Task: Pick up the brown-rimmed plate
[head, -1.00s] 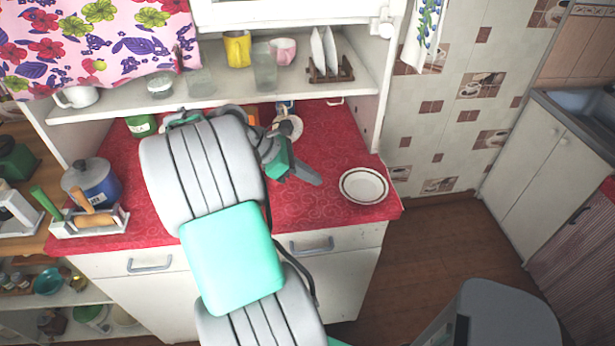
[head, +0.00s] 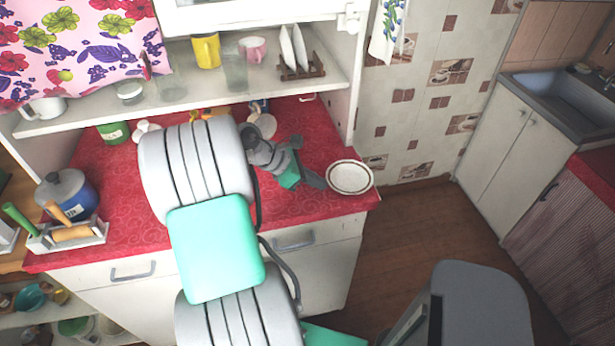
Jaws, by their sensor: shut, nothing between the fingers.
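The brown-rimmed plate (head: 350,178) is a round white dish with a dark rim line. It lies upright on the red counter (head: 290,207) near its right front corner. My gripper (head: 318,180) is just left of the plate, its tip close to the plate's left rim. From this view I cannot tell whether it touches. The gripper is shut with nothing held. My arm hides the middle of the counter.
A blue pot (head: 66,194) and a white rack (head: 68,236) with wooden-handled items stand at the left. A shelf (head: 190,98) with a yellow mug (head: 206,50), glasses and a plate rack (head: 302,70) overhangs the back. A small round dish (head: 262,125) lies behind the gripper.

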